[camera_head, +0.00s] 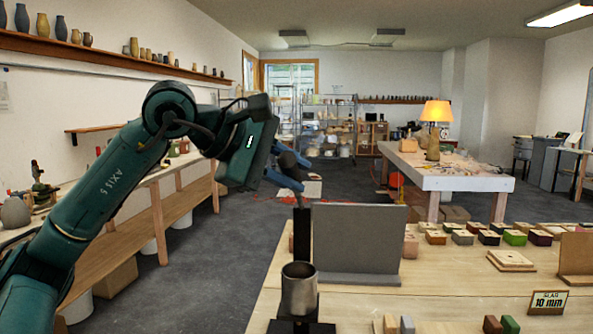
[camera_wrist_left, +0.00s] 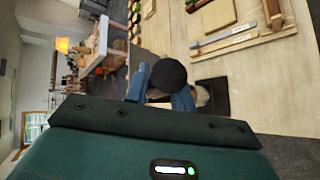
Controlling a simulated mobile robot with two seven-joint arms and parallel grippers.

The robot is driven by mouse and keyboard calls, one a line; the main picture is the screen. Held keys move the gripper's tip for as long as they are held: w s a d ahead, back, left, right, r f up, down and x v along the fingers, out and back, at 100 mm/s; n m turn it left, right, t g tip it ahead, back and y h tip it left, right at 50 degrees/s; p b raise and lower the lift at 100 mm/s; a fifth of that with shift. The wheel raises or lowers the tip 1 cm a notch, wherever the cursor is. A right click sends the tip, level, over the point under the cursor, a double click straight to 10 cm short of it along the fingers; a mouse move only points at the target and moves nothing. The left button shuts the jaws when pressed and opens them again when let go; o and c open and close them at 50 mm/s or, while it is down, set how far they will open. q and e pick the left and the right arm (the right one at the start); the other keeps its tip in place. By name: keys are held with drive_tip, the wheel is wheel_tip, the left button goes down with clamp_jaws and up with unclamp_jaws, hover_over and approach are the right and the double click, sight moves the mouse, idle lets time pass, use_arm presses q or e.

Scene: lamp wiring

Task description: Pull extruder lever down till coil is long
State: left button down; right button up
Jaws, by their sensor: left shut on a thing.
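The extruder (camera_head: 299,290) stands at the front edge of the near table, with a metal cylinder on a black base and a dark upright post behind it. My left gripper (camera_head: 292,173) is above the post, its blue fingers closed at the lever's upper end. In the left wrist view the gripper (camera_wrist_left: 163,88) has its two fingers on either side of the round black lever knob (camera_wrist_left: 167,74). The lever's arm is mostly hidden behind the fingers and knob. I cannot make out a clay coil in either view. My right gripper is in neither view.
A grey upright board (camera_head: 358,240) stands right behind the extruder. Rows of coloured blocks (camera_head: 489,237) and a "SLAB 10 mm" sign (camera_head: 548,303) lie to the right. A white table with a lit lamp (camera_head: 436,112) is farther back. Bare floor lies left of the near table.

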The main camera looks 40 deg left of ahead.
use_arm(q)
drive_tip(key=c, duration=1.2)
unclamp_jaws()
drive_tip(key=v, duration=1.3)
drive_tip(key=shift+s+b, duration=0.15)
drive_tip(key=shift+b, duration=0.2)
